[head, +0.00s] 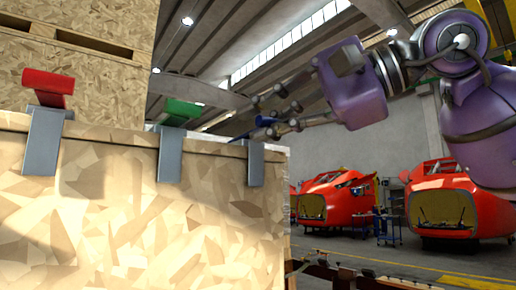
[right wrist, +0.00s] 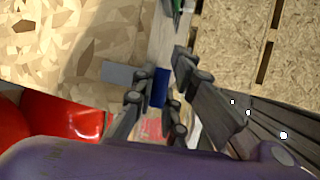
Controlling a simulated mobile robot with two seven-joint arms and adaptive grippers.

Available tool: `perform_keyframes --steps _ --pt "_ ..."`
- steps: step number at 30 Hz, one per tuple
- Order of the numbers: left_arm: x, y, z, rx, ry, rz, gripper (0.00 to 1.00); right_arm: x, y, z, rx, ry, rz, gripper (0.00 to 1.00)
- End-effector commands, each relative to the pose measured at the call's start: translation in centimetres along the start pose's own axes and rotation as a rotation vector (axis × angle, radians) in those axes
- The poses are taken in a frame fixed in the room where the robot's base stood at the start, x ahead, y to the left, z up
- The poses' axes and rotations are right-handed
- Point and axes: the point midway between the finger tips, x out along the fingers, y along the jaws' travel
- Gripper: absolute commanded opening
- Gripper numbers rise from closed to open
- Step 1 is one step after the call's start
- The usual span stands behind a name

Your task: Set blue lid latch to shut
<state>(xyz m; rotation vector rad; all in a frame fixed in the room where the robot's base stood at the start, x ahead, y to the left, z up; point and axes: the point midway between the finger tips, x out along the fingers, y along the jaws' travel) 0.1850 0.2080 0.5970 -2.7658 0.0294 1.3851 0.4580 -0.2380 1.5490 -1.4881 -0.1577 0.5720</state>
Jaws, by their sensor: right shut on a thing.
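The blue lid latch (head: 264,121) is at the right end of the crate's top edge in the head view, its blue handle partly hidden by my fingers. Its grey metal plate (head: 255,165) hangs down the crate's front. My right gripper (head: 275,118) reaches in from the right at the handle. In the right wrist view the blue handle (right wrist: 160,88) sits between the two fingers of my right gripper (right wrist: 158,98), which is shut on it. My left gripper is in neither view.
A red latch (head: 48,84) and a green latch (head: 181,110) stand up along the same crate (head: 130,235). A taller wooden box (head: 90,85) rises behind at the left. Red train nosecones (head: 340,203) stand in the background at the right.

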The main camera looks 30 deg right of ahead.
Motion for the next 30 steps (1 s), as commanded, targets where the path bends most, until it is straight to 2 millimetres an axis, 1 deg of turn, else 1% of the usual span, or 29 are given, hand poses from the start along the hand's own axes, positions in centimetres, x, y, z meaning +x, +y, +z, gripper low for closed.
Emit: perform_keyframes --steps 1,9,17,22,23,27,30 --pt "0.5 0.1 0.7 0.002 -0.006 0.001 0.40 0.5 0.8 -0.2 -0.006 0.001 -0.012 0.00" --pt "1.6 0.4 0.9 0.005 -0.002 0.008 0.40 0.3 0.9 -0.1 -0.030 -0.001 -0.071 0.00" --pt "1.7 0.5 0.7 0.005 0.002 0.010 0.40 0.2 0.8 -0.1 -0.035 0.001 -0.079 0.00" --pt "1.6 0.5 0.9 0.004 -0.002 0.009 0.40 0.2 0.9 -0.1 -0.034 0.001 -0.077 0.00" --pt "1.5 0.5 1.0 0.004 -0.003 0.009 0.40 0.2 0.9 -0.1 -0.034 0.001 -0.076 0.14" --pt "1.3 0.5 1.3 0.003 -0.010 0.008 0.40 0.2 0.9 -0.1 -0.033 0.001 -0.076 0.31" --pt "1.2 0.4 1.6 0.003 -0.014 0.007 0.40 0.2 0.9 -0.1 -0.033 0.001 -0.077 0.31"
